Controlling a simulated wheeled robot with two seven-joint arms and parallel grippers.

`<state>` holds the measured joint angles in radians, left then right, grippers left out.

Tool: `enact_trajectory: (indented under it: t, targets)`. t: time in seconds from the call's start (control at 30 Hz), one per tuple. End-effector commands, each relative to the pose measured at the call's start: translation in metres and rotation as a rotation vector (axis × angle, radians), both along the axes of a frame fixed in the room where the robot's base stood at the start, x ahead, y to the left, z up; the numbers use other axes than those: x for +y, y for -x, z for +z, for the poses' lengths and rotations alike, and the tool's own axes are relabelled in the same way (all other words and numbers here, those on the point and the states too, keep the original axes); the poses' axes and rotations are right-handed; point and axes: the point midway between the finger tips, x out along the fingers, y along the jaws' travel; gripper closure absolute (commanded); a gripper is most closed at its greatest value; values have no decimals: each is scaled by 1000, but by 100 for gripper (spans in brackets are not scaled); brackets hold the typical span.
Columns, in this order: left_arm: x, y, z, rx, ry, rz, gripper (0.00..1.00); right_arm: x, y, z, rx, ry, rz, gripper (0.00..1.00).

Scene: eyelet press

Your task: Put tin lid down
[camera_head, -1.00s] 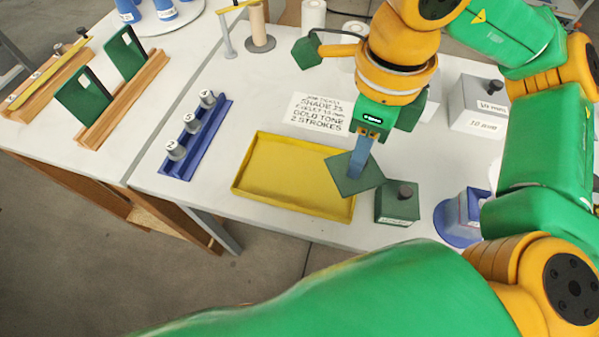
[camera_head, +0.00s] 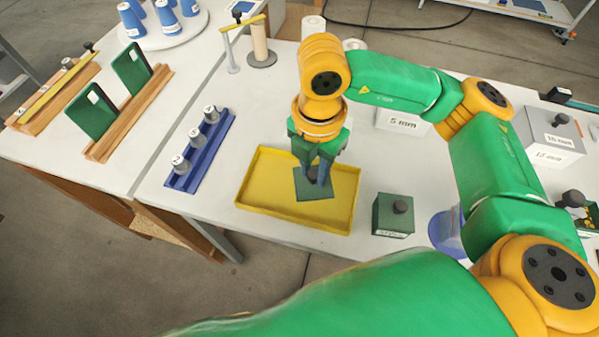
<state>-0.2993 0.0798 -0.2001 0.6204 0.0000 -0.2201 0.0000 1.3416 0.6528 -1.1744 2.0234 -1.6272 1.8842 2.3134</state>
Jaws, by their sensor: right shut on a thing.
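The tin lid (camera_head: 315,191) is a flat dark green square plate. My right gripper (camera_head: 318,180) points down and is shut on it, hiding part of its top. The lid is over the floor of the shallow yellow tray (camera_head: 346,207), inside its rim as seen from above. I cannot tell whether the lid touches the tray floor. My left gripper is not in view.
A dark green box with a knob (camera_head: 393,215) stands just right of the tray. A blue rack (camera_head: 207,150) with several labelled grey pieces stands to the left. A grey 15 mm box (camera_head: 550,138) is at the right. The tray is otherwise empty.

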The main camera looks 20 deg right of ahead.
Motion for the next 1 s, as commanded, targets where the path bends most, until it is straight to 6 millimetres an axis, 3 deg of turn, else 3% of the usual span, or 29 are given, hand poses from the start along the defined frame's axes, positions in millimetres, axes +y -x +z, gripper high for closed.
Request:
enact_trajectory:
  t: [0.1,0.27,0.43,0.77,0.8,0.9,1.0]
  targets:
    - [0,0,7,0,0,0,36,10,-16,-22,3,1,1,100]
    - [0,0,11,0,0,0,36,18,-30,-42,1,1,0,100]
    - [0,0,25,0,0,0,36,17,-29,-69,1,1,1,100]
    - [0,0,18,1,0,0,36,17,-29,-77,-2,-1,1,100]
    - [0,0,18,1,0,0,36,17,-29,-77,-2,-2,1,68]
    - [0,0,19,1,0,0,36,17,-29,-75,-2,-1,1,41]
    - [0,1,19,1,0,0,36,17,-29,-75,-2,-1,0,40]
